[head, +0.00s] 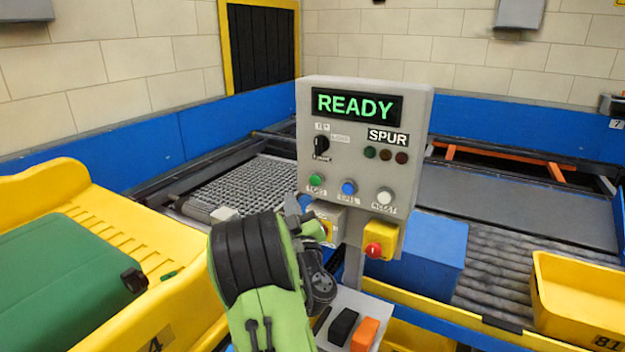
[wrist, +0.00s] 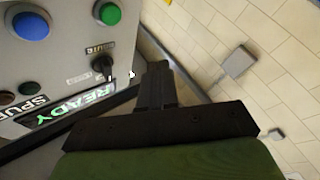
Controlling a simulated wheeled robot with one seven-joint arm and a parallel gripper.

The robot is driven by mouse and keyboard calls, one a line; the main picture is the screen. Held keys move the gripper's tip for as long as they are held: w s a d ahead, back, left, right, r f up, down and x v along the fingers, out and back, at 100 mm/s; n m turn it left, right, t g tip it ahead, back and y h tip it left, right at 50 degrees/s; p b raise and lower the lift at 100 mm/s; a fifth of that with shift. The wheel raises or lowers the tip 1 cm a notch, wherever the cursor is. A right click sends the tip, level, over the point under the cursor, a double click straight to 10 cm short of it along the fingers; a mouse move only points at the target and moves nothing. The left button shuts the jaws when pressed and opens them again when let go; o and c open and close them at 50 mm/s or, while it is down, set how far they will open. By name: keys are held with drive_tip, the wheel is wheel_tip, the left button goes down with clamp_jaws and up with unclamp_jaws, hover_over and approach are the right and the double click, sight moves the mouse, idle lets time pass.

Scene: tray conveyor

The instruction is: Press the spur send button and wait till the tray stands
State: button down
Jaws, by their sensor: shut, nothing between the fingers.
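The grey control panel (head: 413,120) has a lit display (head: 357,105) reading READY above a SPUR plate. A green button (head: 317,181), a blue button (head: 349,188) and a white button (head: 384,197) line its lower part; their small labels are too blurred to read, so I cannot tell which is spur send. The wrist view shows the blue button (wrist: 31,25) and green button (wrist: 108,13) beside my gripper (wrist: 158,72). My gripper is shut and empty, apart from both buttons. A yellow tray (head: 582,303) marked 81 is at right.
A black selector knob (head: 321,146) sits above the green button. A red mushroom button (head: 374,250) projects from a yellow box below the panel. A yellow cart (head: 155,250) with a green top stands left. Conveyor rollers (head: 500,250) run behind.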

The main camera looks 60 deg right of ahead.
sight(315, 180)
drive_tip(key=shift+w+d+p, duration=0.15)
drive_tip(key=shift+d+p, duration=1.2)
drive_tip(key=shift+d, duration=0.5)
drive_tip(key=shift+w+d+p, duration=0.15)
drive_tip(key=shift+d+p, duration=1.15)
drive_tip(key=shift+d, duration=0.5)
drive_tip(key=shift+d, duration=0.15)
drive_tip(key=shift+d+p, duration=0.3)
drive_tip(key=shift+p, duration=0.25)
